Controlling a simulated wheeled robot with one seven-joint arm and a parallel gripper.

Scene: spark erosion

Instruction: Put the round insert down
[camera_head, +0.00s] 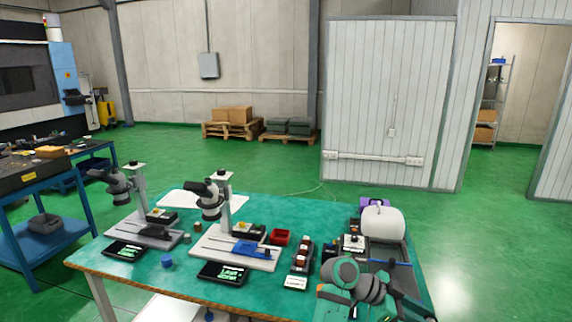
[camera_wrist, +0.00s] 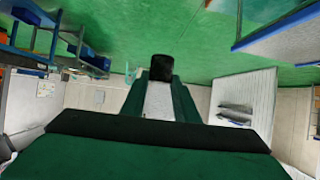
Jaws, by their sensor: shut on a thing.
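My gripper (camera_wrist: 160,88) points away over the room in the wrist view, its two dark green fingers close together. It is shut on a small dark piece (camera_wrist: 162,67) at the fingertips, which I take to be the round insert; its round shape is not clear from this angle. In the head view my green and grey arm (camera_head: 345,275) is folded at the right front of the teal-topped table (camera_head: 130,270). The gripper's tips and the insert cannot be made out there.
Two microscope stands (camera_head: 140,200) (camera_head: 226,215) stand on the table with black display units (camera_head: 222,273) before them. The front left tabletop has free room.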

